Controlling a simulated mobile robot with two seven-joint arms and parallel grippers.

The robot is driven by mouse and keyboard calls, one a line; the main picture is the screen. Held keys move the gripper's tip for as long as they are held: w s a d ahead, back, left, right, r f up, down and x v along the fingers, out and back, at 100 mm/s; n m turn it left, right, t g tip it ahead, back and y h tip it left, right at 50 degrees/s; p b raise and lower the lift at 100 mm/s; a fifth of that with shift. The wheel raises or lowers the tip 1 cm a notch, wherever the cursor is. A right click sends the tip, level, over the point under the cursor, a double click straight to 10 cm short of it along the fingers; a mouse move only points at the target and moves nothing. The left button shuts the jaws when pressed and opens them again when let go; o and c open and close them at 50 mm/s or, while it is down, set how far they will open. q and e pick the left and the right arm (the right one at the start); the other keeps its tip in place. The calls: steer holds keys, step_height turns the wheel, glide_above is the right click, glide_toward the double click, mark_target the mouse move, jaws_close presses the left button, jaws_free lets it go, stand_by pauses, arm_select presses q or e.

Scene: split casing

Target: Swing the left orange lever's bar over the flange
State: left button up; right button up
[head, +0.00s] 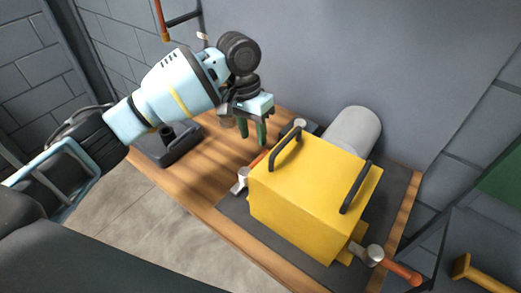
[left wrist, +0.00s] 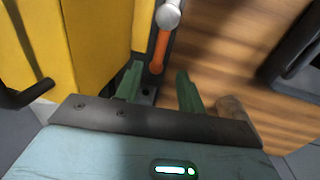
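The yellow casing (head: 305,195), with two black handles on top, stands on a dark mat on the wooden table. The left orange lever (head: 257,161) is at the casing's left side, with a grey metal knob (head: 240,182) at its near end. In the left wrist view, the orange bar (left wrist: 160,48) runs from the knob (left wrist: 168,15) toward the gap between the fingers. My left gripper (head: 253,132) is open, its green fingers pointing down on either side of the bar's line. I cannot tell whether they touch it. My right gripper is not in view.
A second orange lever (head: 402,272) sticks out at the casing's near right corner. A grey cylinder (head: 354,130) stands behind the casing. A black fixture (head: 176,148) sits at the table's left end, with bare wood (head: 205,165) between it and the casing.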

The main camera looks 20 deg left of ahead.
mark_target(258, 159)
arm_select(q)
steer(key=shift+s+d+f+b, duration=0.1)
steer(key=shift+d+f, duration=0.1)
steer(key=shift+f, duration=1.1)
steer(key=shift+s+d+f+b, duration=0.1)
steer(key=shift+d+f, duration=0.1)
steer(key=shift+f, duration=1.1)
steer(key=shift+d+f+b, duration=0.1)
steer(key=shift+d+f, duration=0.1)
steer(key=shift+f, duration=1.1)
steer(key=shift+c, duration=0.3)
jaws_close()
